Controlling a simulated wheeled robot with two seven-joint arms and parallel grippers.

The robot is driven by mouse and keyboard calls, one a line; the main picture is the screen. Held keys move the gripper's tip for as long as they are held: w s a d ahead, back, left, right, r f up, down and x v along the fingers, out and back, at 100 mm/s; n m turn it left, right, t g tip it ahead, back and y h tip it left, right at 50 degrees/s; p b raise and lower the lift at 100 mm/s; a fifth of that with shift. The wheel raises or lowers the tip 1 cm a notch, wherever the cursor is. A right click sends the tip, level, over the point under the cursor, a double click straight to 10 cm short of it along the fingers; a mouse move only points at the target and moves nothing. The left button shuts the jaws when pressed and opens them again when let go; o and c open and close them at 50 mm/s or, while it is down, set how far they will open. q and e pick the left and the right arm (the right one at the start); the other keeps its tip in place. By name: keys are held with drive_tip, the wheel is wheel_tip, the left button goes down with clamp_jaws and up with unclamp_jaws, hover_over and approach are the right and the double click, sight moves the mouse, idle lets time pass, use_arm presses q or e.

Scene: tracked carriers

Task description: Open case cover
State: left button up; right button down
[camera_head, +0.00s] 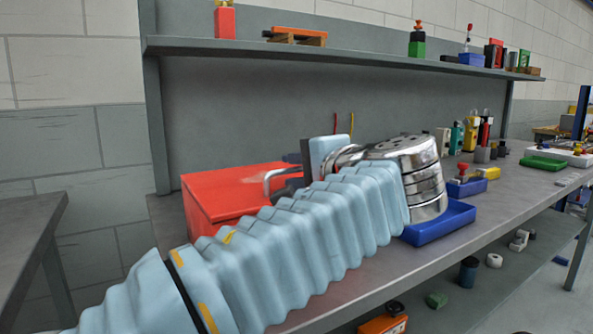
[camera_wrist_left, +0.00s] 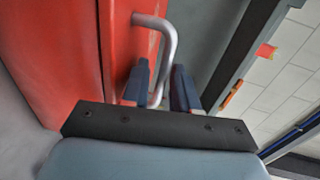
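The red case (camera_head: 228,198) stands on the workbench at the left, behind my left forearm. Its red lid looks closed from the head. A grey bar handle sticks out from the case; the handle shows at the top middle of the left wrist view (camera_wrist_left: 171,45). My left gripper (camera_wrist_left: 160,72) has its two dark blue fingers close on either side of the handle, with little gap, and seems shut on it. In the head view the fingers are mostly hidden by my wrist. My right gripper is in neither view.
A blue tray (camera_head: 437,226) lies beside my left wrist on the workbench (camera_head: 510,187). Several bottles and small parts stand farther right. A shelf (camera_head: 340,55) with small items runs above. Another table (camera_head: 30,228) stands at the left.

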use_arm(q)
drive_tip(key=shift+w+a, duration=0.15)
drive_tip(key=shift+w, duration=0.05)
clamp_jaws()
idle(0.3)
